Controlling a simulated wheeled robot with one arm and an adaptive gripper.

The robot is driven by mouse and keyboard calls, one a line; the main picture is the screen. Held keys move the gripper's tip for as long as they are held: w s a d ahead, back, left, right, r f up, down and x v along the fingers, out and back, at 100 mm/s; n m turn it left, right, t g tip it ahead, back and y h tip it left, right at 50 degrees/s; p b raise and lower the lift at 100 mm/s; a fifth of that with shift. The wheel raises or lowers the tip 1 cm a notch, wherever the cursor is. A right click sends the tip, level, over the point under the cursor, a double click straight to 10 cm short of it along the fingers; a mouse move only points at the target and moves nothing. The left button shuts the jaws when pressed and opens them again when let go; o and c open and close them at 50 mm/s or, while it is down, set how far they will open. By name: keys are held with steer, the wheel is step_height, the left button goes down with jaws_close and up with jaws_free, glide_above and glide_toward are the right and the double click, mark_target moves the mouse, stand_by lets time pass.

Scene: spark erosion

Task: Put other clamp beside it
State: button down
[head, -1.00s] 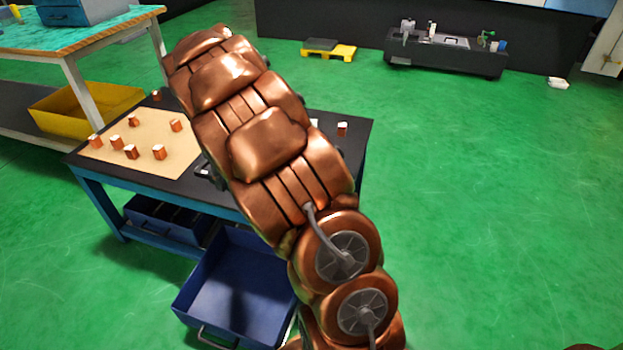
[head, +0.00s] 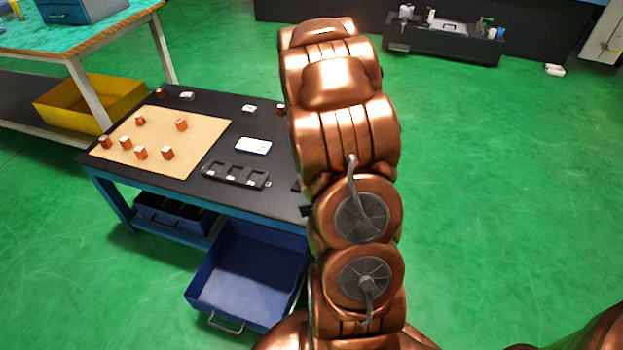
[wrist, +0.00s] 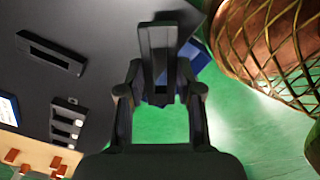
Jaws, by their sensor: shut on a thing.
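In the wrist view my gripper (wrist: 160,76) is shut on a dark, slotted, bar-shaped clamp (wrist: 158,36), whose length points away from my palm. The held clamp is over the table's edge, with green floor showing below. Another dark slotted clamp (wrist: 50,52) lies flat on the black table top, apart from the held one. In the head view my arm hides my gripper and most of the held clamp.
The black table (head: 215,105) carries a tan mat (head: 195,140) with several copper blocks, a three-slot dark holder (head: 236,175) and a white device (head: 254,146). An open blue drawer (head: 240,316) juts from below. A yellow bin (head: 95,100) stands left.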

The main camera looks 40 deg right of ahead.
steer(key=s+n+p, duration=0.1)
steer(key=s+n, duration=0.1)
steer(key=s, duration=0.2)
steer(key=shift+s+a, duration=0.1)
steer(key=shift+s, duration=0.05)
steer(key=w+d, duration=0.3)
steer(key=w+d+f, duration=0.1)
steer(key=w+d, duration=0.3)
steer(key=w+d+p, duration=0.1)
steer(key=w+d, duration=0.3)
steer(key=shift+f, duration=0.3)
steer(key=shift+w+d+f, duration=0.15)
steer(key=shift+f, duration=1.6)
steer(key=shift+f, duration=0.2)
steer(key=c, duration=0.8)
jaws_free()
steer(key=shift+o, duration=0.2)
